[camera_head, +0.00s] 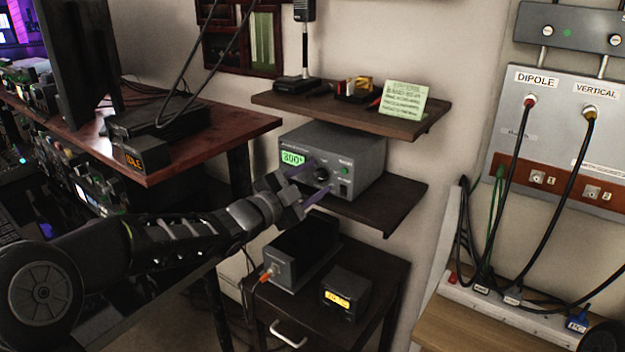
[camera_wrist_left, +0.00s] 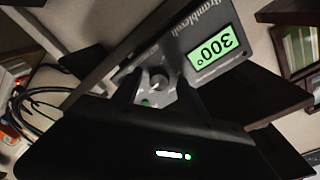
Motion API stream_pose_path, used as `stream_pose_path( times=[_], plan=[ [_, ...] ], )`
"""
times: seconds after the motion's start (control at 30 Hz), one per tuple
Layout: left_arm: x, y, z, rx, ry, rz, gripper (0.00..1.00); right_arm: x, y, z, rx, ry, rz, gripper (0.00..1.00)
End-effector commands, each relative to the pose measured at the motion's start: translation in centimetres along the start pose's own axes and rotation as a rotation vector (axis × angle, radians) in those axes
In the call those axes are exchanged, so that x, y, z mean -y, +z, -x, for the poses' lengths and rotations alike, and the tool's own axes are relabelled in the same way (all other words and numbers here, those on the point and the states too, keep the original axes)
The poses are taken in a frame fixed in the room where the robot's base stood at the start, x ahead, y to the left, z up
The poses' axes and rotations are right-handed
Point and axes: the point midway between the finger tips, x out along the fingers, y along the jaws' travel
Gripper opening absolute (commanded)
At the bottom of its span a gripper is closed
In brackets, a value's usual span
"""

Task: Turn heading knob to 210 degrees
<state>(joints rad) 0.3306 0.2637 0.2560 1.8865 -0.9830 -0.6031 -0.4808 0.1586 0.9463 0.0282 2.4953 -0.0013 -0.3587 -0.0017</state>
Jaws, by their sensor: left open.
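The grey rotator box (camera_head: 336,150) sits on the middle wall shelf. Its green display (camera_head: 292,157) reads 300°; the display also shows upside down in the left wrist view (camera_wrist_left: 214,52). The dark round heading knob (camera_head: 322,174) is right of the display, and it shows in the wrist view (camera_wrist_left: 158,79). My left gripper (camera_head: 312,182) is open in front of the box, with its fingertips close to the knob, one above and one below it in the head view. I cannot tell whether they touch it. My right gripper is not in view.
A green button (camera_head: 345,170) and a small switch sit right of the knob. The upper shelf (camera_head: 350,112) hangs above the box. Below stand a black box (camera_head: 298,255) and a small meter (camera_head: 346,293) on a cabinet. A desk (camera_head: 200,135) is at left.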

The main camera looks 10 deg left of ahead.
Motion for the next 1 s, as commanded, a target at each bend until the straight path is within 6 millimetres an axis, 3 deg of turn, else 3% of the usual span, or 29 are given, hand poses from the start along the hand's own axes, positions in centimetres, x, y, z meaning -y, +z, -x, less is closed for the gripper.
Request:
stream_pose_path(
  times=[0.2, 0.8, 1.0],
  plan=[
    [-0.01, 0.00, 0.00, 0.000, 0.000, 0.000, 0.49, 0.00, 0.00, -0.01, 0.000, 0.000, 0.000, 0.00],
    [-0.03, 0.01, 0.02, 0.000, 0.001, 0.000, 0.00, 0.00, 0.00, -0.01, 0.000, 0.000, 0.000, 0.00],
    [-0.04, 0.02, 0.03, 0.000, 0.001, 0.000, 0.00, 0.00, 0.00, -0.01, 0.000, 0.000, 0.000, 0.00]
  ],
)
